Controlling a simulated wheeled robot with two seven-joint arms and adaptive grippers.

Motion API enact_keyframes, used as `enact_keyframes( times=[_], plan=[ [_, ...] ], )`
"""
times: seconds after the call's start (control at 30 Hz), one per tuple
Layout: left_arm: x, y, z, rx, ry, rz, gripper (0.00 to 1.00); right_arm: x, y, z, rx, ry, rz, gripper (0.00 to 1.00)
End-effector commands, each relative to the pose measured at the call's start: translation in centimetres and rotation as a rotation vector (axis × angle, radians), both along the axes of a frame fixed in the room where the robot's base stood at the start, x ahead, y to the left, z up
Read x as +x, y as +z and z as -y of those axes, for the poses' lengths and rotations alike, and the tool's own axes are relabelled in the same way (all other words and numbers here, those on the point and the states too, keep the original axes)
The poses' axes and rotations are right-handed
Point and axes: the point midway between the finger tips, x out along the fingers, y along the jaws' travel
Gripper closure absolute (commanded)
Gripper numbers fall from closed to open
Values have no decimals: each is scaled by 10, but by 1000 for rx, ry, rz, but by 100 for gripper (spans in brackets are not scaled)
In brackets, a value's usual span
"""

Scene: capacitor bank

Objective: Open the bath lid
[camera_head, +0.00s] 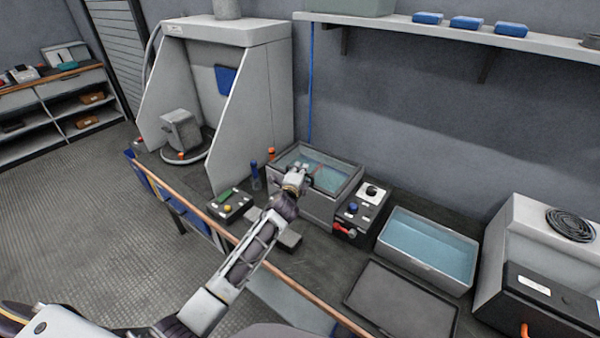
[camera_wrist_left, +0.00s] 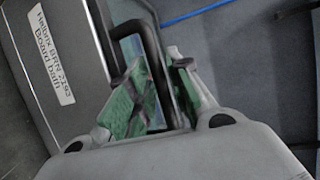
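The board bath (camera_head: 332,205) is a grey box at the middle of the bench. Its dark-framed lid (camera_head: 345,188) has a bluish see-through panel and looks down on the box. In the left wrist view I see a label reading "Board bath" (camera_wrist_left: 52,57) and a black bar handle (camera_wrist_left: 152,60). My left gripper (camera_head: 297,178) is at the bath's front edge; in the left wrist view its fingers (camera_wrist_left: 158,75) lie on either side of the handle. Green surfaces show by the fingers. Whether both fingers press on the bar is unclear. My right gripper is out of view.
A control box with a red lever (camera_head: 344,230) stands right of the bath. Beyond it are an open tray of blue liquid (camera_head: 425,270) and a dark flat tray (camera_head: 385,312). A small box with buttons (camera_head: 230,206) is left. A shelf (camera_head: 450,33) overhangs behind.

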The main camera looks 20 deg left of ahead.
Motion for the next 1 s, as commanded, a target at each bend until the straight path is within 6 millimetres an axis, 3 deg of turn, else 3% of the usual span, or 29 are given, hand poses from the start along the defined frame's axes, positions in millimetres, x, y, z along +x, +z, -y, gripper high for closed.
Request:
enact_keyframes(
  times=[0.27, 0.47, 1.0],
  plan=[
    [1, 0, 0, 0, 0, 0, 80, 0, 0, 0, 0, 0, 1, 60],
    [0, 0, 0, 0, 0, 0, 100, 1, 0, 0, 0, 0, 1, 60],
    [3, 2, 0, 4, 1, -7, 100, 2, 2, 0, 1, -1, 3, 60]
  ],
)
